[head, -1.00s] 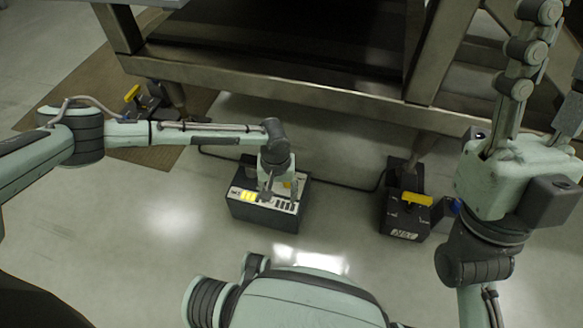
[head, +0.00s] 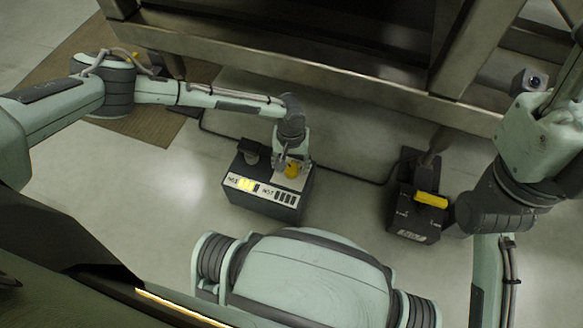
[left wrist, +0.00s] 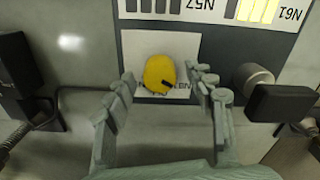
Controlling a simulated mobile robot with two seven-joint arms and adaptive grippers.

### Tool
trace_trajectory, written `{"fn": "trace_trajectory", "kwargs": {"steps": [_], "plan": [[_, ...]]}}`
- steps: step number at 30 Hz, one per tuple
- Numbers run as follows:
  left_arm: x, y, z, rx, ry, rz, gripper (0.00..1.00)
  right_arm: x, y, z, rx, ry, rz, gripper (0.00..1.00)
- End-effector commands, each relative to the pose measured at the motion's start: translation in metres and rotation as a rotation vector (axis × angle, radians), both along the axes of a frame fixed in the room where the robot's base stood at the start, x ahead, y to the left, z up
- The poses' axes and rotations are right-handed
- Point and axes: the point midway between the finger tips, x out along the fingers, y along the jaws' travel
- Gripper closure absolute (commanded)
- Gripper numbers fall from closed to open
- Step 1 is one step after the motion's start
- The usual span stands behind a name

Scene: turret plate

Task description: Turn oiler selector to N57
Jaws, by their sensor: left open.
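The oiler box (head: 262,203) is a dark box on the floor with a white strip of bars. The bars by N61 are lit yellow and those by N57 (left wrist: 200,5) are dark. Its yellow selector knob (head: 292,170) sits on a white plate. In the left wrist view the knob (left wrist: 159,74) has a dark mark toward the lower right; lettering below it is partly hidden. My left gripper (left wrist: 165,82) is open, with its fingers on either side of the knob and gaps showing. My right gripper's body (head: 545,135) is at the right edge, its fingers cut off.
A second dark box with a yellow handle (head: 431,200) stands on the floor to the right. A metal frame (head: 330,75) spans the back, with a brown mat (head: 60,95) at left. A black cable runs behind the oiler box.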

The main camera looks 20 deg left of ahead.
Motion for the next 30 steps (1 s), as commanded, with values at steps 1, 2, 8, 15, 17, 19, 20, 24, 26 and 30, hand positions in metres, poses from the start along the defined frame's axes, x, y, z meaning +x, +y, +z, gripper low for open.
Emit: {"fn": "trace_trajectory", "kwargs": {"steps": [1,2,8,15,17,19,20,24,26,30], "plan": [[0.0006,0.0,-0.0062,0.0,-0.001,0.0,0.45,0.0,0.0004,-0.0009,-0.005,-0.008,0.0,0.6],[0.0006,-0.0002,-0.0079,-0.001,-0.001,0.0,0.45,0.0003,0.0006,-0.0006,-0.006,-0.009,0.001,0.6],[0.0005,-0.0002,-0.0114,-0.001,-0.001,0.0,0.45,0.0015,0.0013,0.0011,-0.011,-0.011,0.001,0.6],[0.0004,0.0,-0.0111,-0.001,-0.001,0.0,0.58,0.0014,0.0012,0.0013,-0.011,-0.011,0.001,0.6],[0.0004,-0.0001,-0.0111,-0.001,-0.001,0.0,0.65,0.0014,0.0012,0.0013,-0.011,-0.011,0.001,0.6],[0.0005,0.0,-0.0111,-0.001,-0.001,0.0,0.74,0.0014,0.0012,0.0013,-0.011,-0.011,0.001,0.6],[0.0004,0.0,-0.0111,0.0,-0.001,0.0,0.78,0.0013,0.0012,0.0013,-0.011,-0.011,0.001,0.6],[0.0004,0.0002,-0.0111,0.0,-0.001,0.001,0.95,0.0013,0.0012,0.0013,-0.011,-0.011,0.001,0.6],[0.0004,0.0002,-0.011,0.0,-0.001,0.0,0.95,0.0013,0.0012,0.0015,-0.011,-0.011,0.001,0.6],[0.0003,0.0001,-0.0099,-0.001,0.0,-0.005,0.95,0.0006,0.001,0.0048,-0.01,-0.014,0.001,0.6]]}}
